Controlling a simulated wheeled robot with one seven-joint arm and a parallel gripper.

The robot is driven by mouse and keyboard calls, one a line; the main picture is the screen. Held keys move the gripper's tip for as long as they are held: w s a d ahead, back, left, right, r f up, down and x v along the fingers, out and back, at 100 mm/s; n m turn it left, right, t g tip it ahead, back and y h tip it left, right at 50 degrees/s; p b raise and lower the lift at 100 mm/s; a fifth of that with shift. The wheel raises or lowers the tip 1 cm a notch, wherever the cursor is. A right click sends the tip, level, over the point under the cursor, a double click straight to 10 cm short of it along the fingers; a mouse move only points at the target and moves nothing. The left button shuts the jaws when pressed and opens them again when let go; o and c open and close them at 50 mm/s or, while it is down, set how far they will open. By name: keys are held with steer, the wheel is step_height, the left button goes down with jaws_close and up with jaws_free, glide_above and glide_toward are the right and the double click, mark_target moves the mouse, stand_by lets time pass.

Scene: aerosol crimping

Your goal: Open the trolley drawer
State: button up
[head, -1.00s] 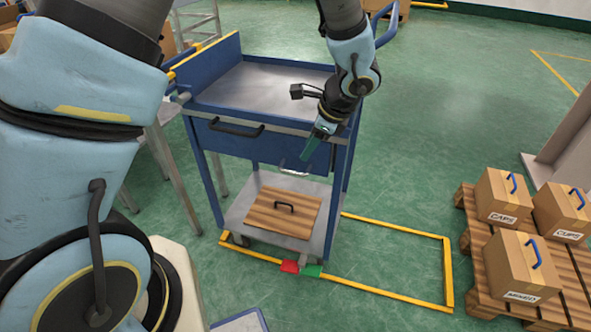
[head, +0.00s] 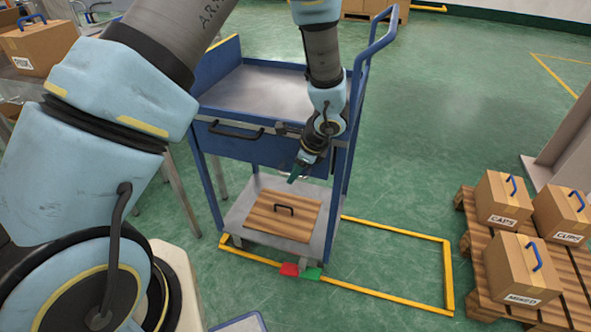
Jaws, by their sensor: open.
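The blue trolley (head: 206,137) stands in the middle of the head view with a grey top tray. Its drawer (head: 232,146) sits under the tray and looks shut, its front flush with the frame. A black bar handle (head: 236,131) is on the left part of the drawer front. My gripper (head: 294,175) is open and empty, pointing down in front of the right part of the drawer front, to the right of and below the handle. It appears apart from the handle. My wrist hides the right part of the drawer front.
A wooden panel (head: 262,222) with a black handle lies on the trolley's lower shelf (head: 236,214). Red (head: 289,269) and green (head: 312,273) pedals are at its base. A pallet (head: 479,258) with labelled boxes stands at right.

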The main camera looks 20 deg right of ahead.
steer(key=shift+c, duration=0.2)
jaws_close()
stand_by(1.1)
